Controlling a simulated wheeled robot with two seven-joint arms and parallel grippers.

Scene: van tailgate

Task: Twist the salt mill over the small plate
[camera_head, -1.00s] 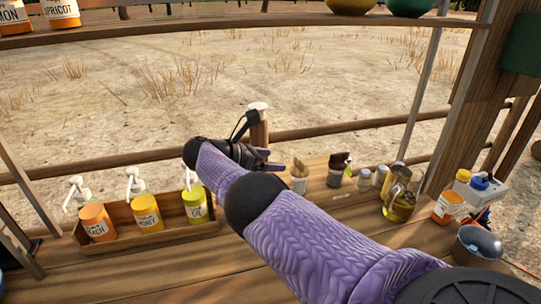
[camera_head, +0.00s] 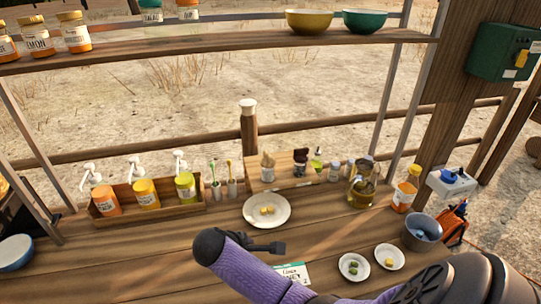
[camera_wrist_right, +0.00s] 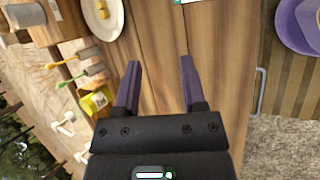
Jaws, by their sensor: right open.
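Two small white plates stand at the right front of the counter in the head view. The left one (camera_head: 354,267) holds dark green pieces, and the right one (camera_head: 389,256) holds a yellow piece. A larger white plate (camera_head: 252,216) with yellow pieces lies left of them and shows in the wrist view (camera_wrist_right: 112,25). I cannot tell which item is the salt mill; small jars (camera_head: 335,171) stand beside the wooden board at the back. My right gripper (camera_head: 277,247) is open and empty, in front of the larger plate. Its parted fingers show in the wrist view (camera_wrist_right: 160,75).
A crate (camera_head: 160,211) of pump bottles is at the left. An oil jug (camera_head: 361,190), an orange-labelled bottle (camera_head: 405,190) and a grey bucket (camera_head: 421,240) stand at the right. A card (camera_head: 292,274) lies near my right arm.

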